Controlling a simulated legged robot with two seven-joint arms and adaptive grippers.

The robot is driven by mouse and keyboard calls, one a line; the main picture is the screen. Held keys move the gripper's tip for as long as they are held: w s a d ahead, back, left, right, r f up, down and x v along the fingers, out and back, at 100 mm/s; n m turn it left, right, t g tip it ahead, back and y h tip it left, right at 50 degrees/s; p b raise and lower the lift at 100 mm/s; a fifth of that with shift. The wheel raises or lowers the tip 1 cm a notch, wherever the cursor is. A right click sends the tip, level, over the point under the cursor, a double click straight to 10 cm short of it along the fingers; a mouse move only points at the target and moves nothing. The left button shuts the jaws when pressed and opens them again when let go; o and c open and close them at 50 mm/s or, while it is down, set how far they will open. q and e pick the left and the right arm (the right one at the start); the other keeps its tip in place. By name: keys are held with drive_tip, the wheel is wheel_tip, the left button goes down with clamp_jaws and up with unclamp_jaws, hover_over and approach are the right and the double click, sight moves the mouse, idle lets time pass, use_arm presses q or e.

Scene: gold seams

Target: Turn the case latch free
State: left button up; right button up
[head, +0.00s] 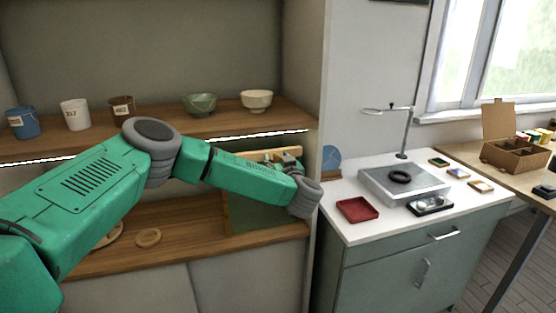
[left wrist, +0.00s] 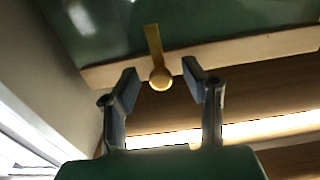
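The case shows in the left wrist view as a dark green glossy panel (left wrist: 215,22) with a pale wooden edge (left wrist: 265,48). The brass latch (left wrist: 158,62) has a round knob at the wooden edge and a flat arm lying over the green panel. My left gripper (left wrist: 160,72) is open, its two dark fingers on either side of the knob with visible gaps. In the head view my left gripper (head: 289,161) is at the case's wooden edge (head: 262,155) in the cabinet; the latch cannot be made out there. My right gripper is out of view.
The upper shelf (head: 230,118), with a light strip under its edge, holds several cups and bowls, including a green bowl (head: 201,104). A cabinet side wall (head: 318,80) stands close to my left wrist. A counter at right holds a red tray (head: 357,209) and a scale-like plate (head: 385,188).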

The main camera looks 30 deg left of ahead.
use_arm(q)
clamp_jaws()
